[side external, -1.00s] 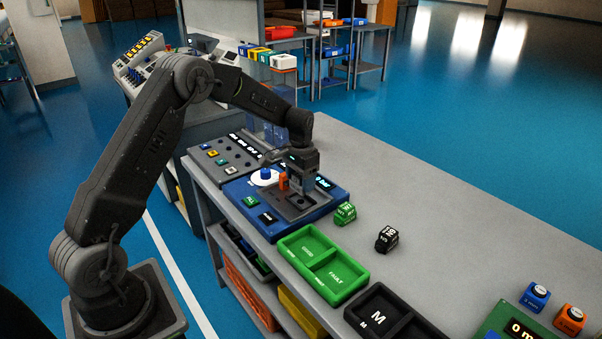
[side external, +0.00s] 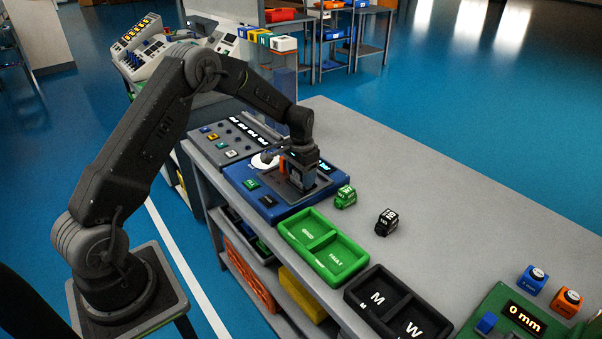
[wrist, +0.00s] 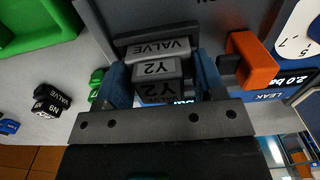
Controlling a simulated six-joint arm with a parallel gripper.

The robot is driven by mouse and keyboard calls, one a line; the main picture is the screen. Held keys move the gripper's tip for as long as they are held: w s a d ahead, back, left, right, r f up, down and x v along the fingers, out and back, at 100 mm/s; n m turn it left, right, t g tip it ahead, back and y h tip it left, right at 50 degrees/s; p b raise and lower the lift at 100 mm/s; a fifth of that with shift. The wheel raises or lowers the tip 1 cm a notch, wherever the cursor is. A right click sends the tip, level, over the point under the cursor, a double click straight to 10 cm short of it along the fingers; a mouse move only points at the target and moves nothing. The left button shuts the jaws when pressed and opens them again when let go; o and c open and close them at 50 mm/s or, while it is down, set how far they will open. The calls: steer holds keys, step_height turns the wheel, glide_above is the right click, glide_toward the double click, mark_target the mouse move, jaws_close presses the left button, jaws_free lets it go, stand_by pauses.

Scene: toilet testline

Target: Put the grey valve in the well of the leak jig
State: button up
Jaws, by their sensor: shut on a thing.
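The leak jig is a blue base (side external: 262,207) with a grey plate (side external: 283,194) on the bench. My gripper (side external: 300,184) is low over this plate, pointing down. In the wrist view its blue fingers (wrist: 162,80) are shut on the grey valve (wrist: 160,68), a blocky piece marked "VALVE" and "Y2". The valve is at or just above the plate; I cannot tell whether it is in the well, which is hidden beneath it. In the side view the gripper mostly hides the valve.
An orange clamp (wrist: 252,62) stands close beside the valve. A green valve (side external: 345,196) and a black valve (side external: 386,222) lie right of the jig. A green two-part tray (side external: 340,268) and a black tray (side external: 375,318) line the front edge. The bench behind is clear.

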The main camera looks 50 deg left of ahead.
steer(key=shift+f, duration=0.25)
steer(key=o, duration=0.9)
steer(key=shift+o, duration=0.8)
steer(key=shift+a, duration=0.1)
step_height(320, 180, up, 14)
steer(key=s+d+r+t, duration=0.1)
steer(key=s+d+r, duration=0.5)
steer(key=r, duration=0.2)
steer(key=s+d+r+t, duration=0.1)
steer(key=s+d, duration=0.2)
steer(key=s, duration=0.5)
steer(key=s+d+r+t, duration=0.1)
steer(key=s+d, duration=0.3)
steer(key=s, duration=0.4)
steer(key=s+d+t, duration=0.2)
steer(key=s+d, duration=0.1)
steer(key=s, duration=0.5)
steer(key=shift+d+r+t, duration=0.3)
steer(key=shift+r, duration=0.1)
